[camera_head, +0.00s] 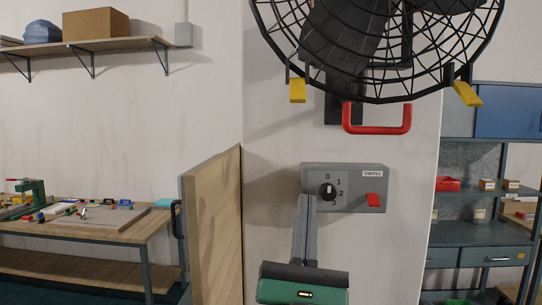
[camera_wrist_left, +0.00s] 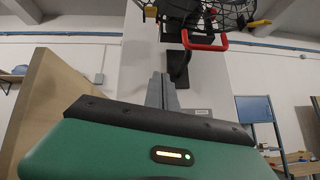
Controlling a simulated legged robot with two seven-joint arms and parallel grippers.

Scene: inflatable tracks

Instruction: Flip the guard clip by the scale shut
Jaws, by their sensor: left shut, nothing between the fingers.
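A black wire fan guard (camera_head: 400,60) fills the top of the head view. Two yellow clips sit on its lower rim: the left clip (camera_head: 297,91) hangs about straight, the right clip (camera_head: 467,94) sticks out tilted to the right. A grey SWING box (camera_head: 350,175) on the wall carries a dial (camera_head: 328,191) with a number scale. My left gripper (camera_head: 307,198) is shut and empty, its fingers pointing up in front of the box's left part, below the left clip. The left wrist view also shows the fingers (camera_wrist_left: 161,78) and both clips, the left one (camera_wrist_left: 151,12) and right one (camera_wrist_left: 259,23).
A red U-shaped handle (camera_head: 376,129) hangs below the guard, and a red switch (camera_head: 374,200) is on the box. A wooden panel (camera_head: 215,225) stands left of my gripper. A workbench (camera_head: 90,225) is at left, shelves (camera_head: 485,190) at right.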

